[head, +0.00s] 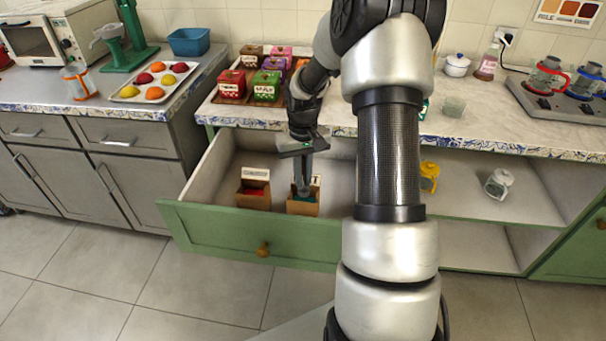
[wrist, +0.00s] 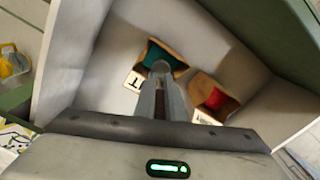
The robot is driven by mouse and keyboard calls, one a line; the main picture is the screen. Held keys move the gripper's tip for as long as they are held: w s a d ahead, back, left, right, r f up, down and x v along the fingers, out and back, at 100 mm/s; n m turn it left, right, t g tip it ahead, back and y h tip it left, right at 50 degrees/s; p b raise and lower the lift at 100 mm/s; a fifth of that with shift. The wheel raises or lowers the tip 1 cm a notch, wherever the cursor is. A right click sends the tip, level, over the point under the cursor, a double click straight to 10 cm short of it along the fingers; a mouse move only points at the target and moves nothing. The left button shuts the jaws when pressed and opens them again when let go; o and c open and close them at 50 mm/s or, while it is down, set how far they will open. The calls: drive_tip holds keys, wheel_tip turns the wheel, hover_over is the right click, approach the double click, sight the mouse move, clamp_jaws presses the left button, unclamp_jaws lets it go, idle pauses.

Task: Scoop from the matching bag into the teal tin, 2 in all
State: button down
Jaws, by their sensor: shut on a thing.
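Two brown bags stand in the open drawer. The right bag (head: 303,208) has teal contents, which also show in the wrist view (wrist: 154,54); its label is partly covered. The left bag (head: 254,201) has red contents, also seen in the wrist view (wrist: 216,99). My gripper (head: 303,183) points down into the right bag, shut on a slim grey scoop (wrist: 160,67) whose end is at the bag's mouth. Whether the scoop holds anything is unclear. A teal-green item (head: 424,107) on the counter is mostly hidden by my arm; I cannot tell if it is the teal tin.
The green drawer (head: 220,232) is pulled out below the counter.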

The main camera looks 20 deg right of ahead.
sight(303, 187)
drive_tip(key=shift+f+b, duration=1.45)
drive_tip(key=shift+f, duration=1.35)
drive_tip(key=shift+r, duration=0.1)
drive_tip(key=shift+r+p, duration=3.9)
drive_tip(key=shift+r, duration=1.3)
